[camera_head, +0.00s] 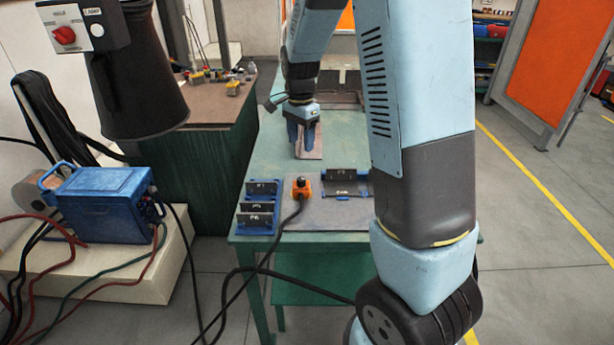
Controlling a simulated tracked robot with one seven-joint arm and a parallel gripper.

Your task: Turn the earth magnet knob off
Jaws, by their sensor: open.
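The earth magnet (301,190) is a small orange block with a dark knob on top. It sits on a grey metal plate (318,215) near the front edge of the green table, and a black cable runs from it down off the table. The knob is too small to tell which way it is turned. My gripper (301,148) points down over the table, farther back than the magnet and apart from it. It is open, above or at a brownish plate (314,153); I cannot tell whether it touches it.
A blue rack of dark labelled plates (260,205) stands left of the magnet, and another dark piece with blue holders (346,180) right of it. A black extraction hood (140,90) with a red-knobbed box (64,36) hangs at left, above a blue welding machine (105,200).

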